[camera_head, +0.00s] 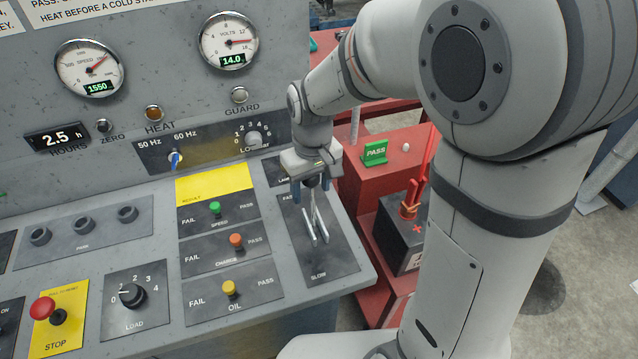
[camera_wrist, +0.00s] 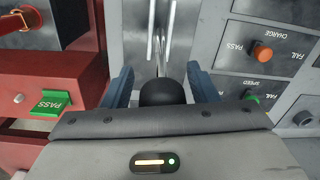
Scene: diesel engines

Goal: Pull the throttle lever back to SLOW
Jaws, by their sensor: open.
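The throttle lever (camera_head: 317,222) stands on the dark throttle plate (camera_head: 338,262) at the right end of the console. SLOW is printed at the plate's near end; the far end is partly covered by my gripper. My gripper (camera_head: 310,184) is over the lever's upper end. In the wrist view, the lever's black knob (camera_wrist: 163,92) sits between the two blue fingers of my gripper, which are apart on either side of it. Bright metal rods (camera_wrist: 156,35) show beyond the knob. Whether either finger touches the knob I cannot tell.
Beside the plate are the SPEED, CHARGE and OIL switches (camera_head: 235,240), the load knob (camera_head: 132,295) and a red stop button (camera_head: 42,308). The speed gauge (camera_head: 89,68) reads 1550. A red frame with a battery (camera_head: 400,240) stands right of the console.

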